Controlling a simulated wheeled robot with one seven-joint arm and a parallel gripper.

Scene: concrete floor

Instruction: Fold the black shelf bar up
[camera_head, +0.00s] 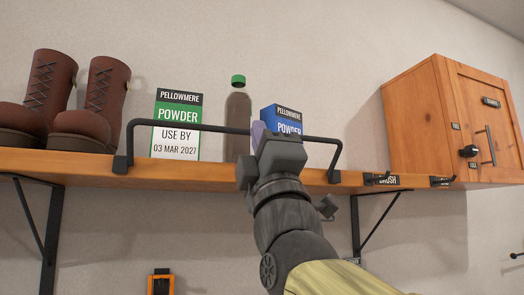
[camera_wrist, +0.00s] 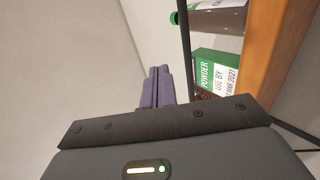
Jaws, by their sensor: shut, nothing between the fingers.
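The black shelf bar (camera_head: 215,128) is a U-shaped rod hinged at the front edge of the wooden shelf (camera_head: 85,168). Its crosspiece stands above the shelf edge, in front of the goods. My gripper (camera_head: 258,134) is at the right half of the bar, its purple fingers shut and empty, and it hides part of the crosspiece. In the wrist view the closed fingers (camera_wrist: 158,85) lie just left of the bar (camera_wrist: 186,50), whose lower part is hidden behind the gripper body. I cannot tell whether they touch.
Behind the bar are a green-and-white powder box (camera_head: 178,125), a green-capped bottle (camera_head: 238,120) and a blue powder box (camera_head: 285,120). Brown boots (camera_head: 90,105) stand at left. The wall above is clear.

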